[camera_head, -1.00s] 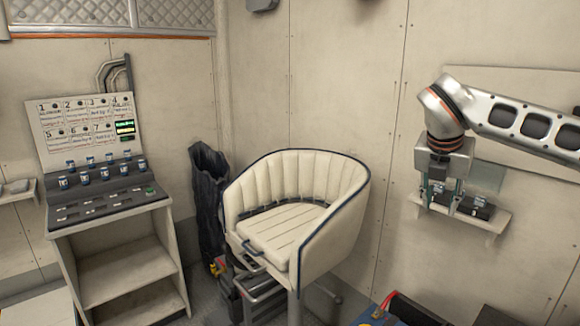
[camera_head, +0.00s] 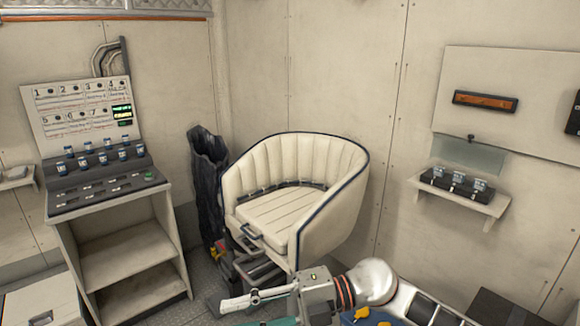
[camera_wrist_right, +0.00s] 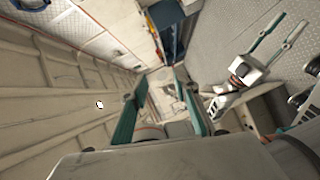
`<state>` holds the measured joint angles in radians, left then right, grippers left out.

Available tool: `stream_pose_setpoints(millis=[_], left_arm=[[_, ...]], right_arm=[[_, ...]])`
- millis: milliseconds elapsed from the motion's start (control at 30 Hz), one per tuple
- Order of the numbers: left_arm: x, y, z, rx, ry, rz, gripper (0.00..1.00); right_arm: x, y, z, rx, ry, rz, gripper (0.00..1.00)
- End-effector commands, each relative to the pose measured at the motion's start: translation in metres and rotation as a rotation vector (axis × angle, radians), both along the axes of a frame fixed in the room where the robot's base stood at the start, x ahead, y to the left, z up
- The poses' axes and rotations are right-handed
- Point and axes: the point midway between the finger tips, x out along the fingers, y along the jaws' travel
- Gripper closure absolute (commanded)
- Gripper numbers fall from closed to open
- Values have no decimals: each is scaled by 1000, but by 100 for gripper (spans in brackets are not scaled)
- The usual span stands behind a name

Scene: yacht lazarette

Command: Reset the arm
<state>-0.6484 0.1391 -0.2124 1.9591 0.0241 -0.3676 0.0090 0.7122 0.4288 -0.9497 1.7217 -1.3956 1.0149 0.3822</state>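My right arm comes in from the lower right in the head view, bent low in front of the chair. Its gripper (camera_head: 250,308) points left near the bottom edge, and its lower finger is partly cut off. In the right wrist view the two teal fingers of my right gripper (camera_wrist_right: 160,80) stand apart with nothing between them. My left gripper (camera_wrist_right: 285,75) shows at the right of the right wrist view, with its teal fingers apart and nothing seen in them. It is out of the head view.
A cream chair (camera_head: 290,205) stands in the middle. A console (camera_head: 105,185) with a numbered panel (camera_head: 80,110) and several small blue-and-white containers stands at the left. A wall shelf (camera_head: 465,205) at the right bears a black holder (camera_head: 432,180) with small containers. The air before this shelf is clear.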

Motion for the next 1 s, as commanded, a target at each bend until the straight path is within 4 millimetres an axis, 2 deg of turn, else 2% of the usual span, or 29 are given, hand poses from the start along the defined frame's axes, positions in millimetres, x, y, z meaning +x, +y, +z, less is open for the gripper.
stream_pose_setpoints(millis=[100,233,367,433,567,667,700,767,900,1000], left_arm=[[0,0,0,0,0,0,70],[0,0,0,0,0,0,70],[0,0,1,0,-1,0,70],[0,0,1,-1,-2,0,70],[1,0,2,0,-3,0,70],[1,0,2,0,-3,0,70],[1,0,2,0,-4,0,70],[1,0,2,0,-4,0,70],[1,0,2,0,-4,0,70],[1,0,2,0,-4,0,70]], right_arm=[[1,5,15,212,122,-123,70],[20,-9,22,398,259,-303,70],[45,-41,5,532,413,-521,70],[57,-63,-14,580,501,-648,70],[69,-111,-68,625,671,-898,70],[64,-152,-122,620,809,-1093,70],[58,-167,-145,608,864,-1166,70],[46,-189,-179,584,939,-1266,70],[3,-234,-251,500,1108,-1471,70],[-31,-258,-291,434,1207,-1582,70]])
